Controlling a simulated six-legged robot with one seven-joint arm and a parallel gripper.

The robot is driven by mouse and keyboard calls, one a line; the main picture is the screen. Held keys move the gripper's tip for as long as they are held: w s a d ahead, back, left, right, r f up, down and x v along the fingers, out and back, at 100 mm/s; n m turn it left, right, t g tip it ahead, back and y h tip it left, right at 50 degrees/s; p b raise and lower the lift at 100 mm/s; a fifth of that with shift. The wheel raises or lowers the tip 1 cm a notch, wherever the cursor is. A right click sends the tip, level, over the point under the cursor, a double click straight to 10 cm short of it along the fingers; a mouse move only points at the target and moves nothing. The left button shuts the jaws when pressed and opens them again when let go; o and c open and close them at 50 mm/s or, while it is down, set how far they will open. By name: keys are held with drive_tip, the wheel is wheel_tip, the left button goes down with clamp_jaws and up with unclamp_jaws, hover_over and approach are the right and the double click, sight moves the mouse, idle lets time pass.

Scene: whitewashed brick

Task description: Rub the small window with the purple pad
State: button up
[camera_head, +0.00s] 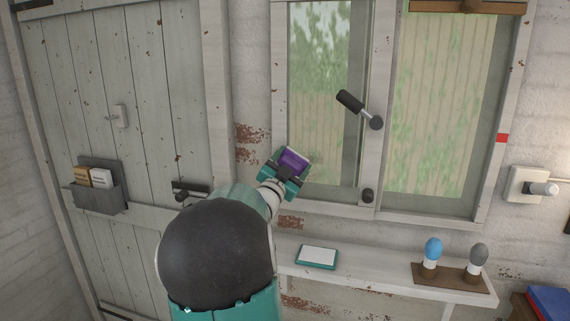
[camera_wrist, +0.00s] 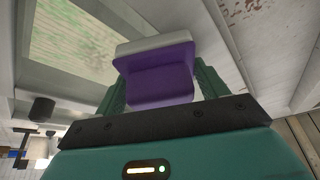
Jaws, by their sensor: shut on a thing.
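The purple pad (camera_head: 293,158) is held in my gripper (camera_head: 284,172), which is shut on it. In the wrist view the pad (camera_wrist: 160,75) has a purple body and a pale far layer, and it sits between the two teal fingers of my gripper (camera_wrist: 165,92). The small window (camera_head: 328,120) has a white frame and a greenish, smeared-looking pane. In the head view the pad overlaps the pane's lower left corner. The window pane (camera_wrist: 70,45) also shows at upper left in the wrist view. I cannot tell whether the pad touches the glass.
A black handle (camera_head: 358,108) sticks out near the window's middle post, with a dark knob (camera_head: 367,195) below. A shelf (camera_head: 385,275) underneath bears a teal-edged tray (camera_head: 317,257) and a wooden stand (camera_head: 453,278) with blue and grey bulb-shaped things. A door (camera_head: 120,60) with a letter holder (camera_head: 98,187) stands left.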

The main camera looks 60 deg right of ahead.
drive_tip(key=shift+s+d, duration=0.3)
drive_tip(key=shift+s, duration=1.7)
drive_tip(key=shift+s+d, duration=0.35)
drive_tip(key=shift+s, duration=1.6)
drive_tip(key=shift+s+d, duration=0.3)
drive_tip(key=shift+s, duration=1.7)
drive_tip(key=shift+a, duration=0.1)
drive_tip(key=shift+s+a, duration=0.2)
drive_tip(key=shift+a, duration=1.25)
drive_tip(key=shift+s+a, duration=0.2)
drive_tip(key=shift+a, duration=1.2)
drive_tip(key=shift+s+a, duration=0.15)
drive_tip(key=shift+a, duration=0.6)
drive_tip(key=shift+s+a, duration=0.1)
drive_tip(key=shift+a, duration=0.65)
